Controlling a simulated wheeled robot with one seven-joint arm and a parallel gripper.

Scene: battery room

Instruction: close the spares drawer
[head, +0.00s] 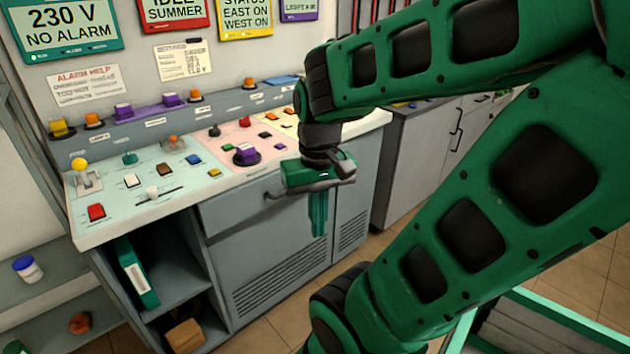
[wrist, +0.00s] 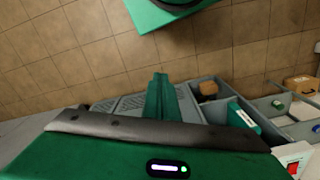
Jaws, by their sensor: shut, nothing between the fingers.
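The drawer (head: 240,209) I take as the spares drawer is a grey front under the console's white worktop, with a dark bar handle (head: 272,194) near its upper middle. Its front looks about level with the cabinet face below; I cannot tell whether a small gap remains. My gripper (head: 318,225) points down in front of the cabinet, right of the handle, its green fingers shut and empty. It hides part of the drawer's right end. In the wrist view the shut fingers (wrist: 160,85) stand out in front of the grey cabinet; the drawer is not clearly visible there.
The console top (head: 150,208) carries several buttons and levers just above the drawer. Left of it is an open shelf with a green binder (head: 137,272) and a cardboard box (head: 184,335). Tiled floor (head: 285,328) lies free in front. Grey cabinets (head: 420,155) stand to the right.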

